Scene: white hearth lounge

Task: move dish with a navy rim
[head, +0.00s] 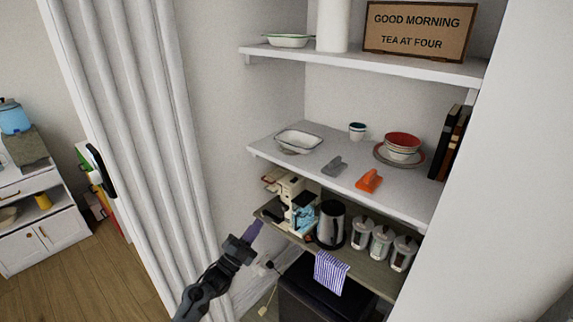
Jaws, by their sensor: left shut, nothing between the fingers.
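A white rectangular dish with a dark, navy-looking rim (299,139) sits on the left part of the middle shelf (260,150), close to its front edge. My left gripper (254,230) is shut and empty. In the picture it is below and to the left of the dish, in front of the lower shelf's left end, and apart from the dish. A second white dish (289,41) with a greenish rim is on the top shelf. My right gripper is not in view.
A kettle (330,225) and canisters (381,241) stand below. A curtain (140,110) hangs left.

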